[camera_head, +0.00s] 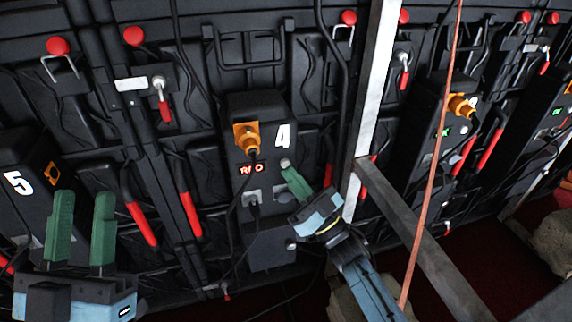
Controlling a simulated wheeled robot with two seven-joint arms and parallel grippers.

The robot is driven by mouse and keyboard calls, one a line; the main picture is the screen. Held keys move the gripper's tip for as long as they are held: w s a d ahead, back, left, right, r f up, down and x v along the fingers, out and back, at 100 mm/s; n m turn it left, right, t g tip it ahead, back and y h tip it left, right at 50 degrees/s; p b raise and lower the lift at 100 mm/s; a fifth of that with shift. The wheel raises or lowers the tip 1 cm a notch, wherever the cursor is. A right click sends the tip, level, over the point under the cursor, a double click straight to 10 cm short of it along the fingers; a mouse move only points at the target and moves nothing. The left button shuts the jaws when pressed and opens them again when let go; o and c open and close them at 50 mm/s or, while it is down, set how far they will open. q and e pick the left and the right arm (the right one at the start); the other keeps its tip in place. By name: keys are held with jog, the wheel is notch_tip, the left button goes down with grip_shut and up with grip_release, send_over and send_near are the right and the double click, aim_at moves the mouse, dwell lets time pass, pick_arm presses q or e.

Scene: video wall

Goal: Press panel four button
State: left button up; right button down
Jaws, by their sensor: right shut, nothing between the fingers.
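Panel four is a black box (262,110) on the dark wall, marked with a white 4. A small pale round button (285,162) shows on its front, below the number and right of a red-lit display (252,169). My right gripper (291,174) is shut and empty, its green fingertips just below the button. Whether they touch it I cannot tell. My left gripper (82,222) is open and empty at the lower left, its two green fingers apart, in front of the wall near panel five.
Panel five (18,182) is at the far left. An orange connector (247,138) and black cables are on panel four. A pale upright post (376,85), a grey diagonal beam (425,240) and a thin reddish cable (434,170) stand right of my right gripper. More panels with green displays lie further right.

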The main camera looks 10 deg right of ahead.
jog(key=shift+w, duration=0.6)
dwell(0.7)
jog(key=shift+s, duration=0.15)
jog(key=shift+s+p, duration=0.45)
jog(key=shift+s, duration=0.3)
jog(key=shift+s+d+p, duration=0.1)
jog(key=shift+s+p, duration=1.35)
jog(key=shift+s, duration=1.05)
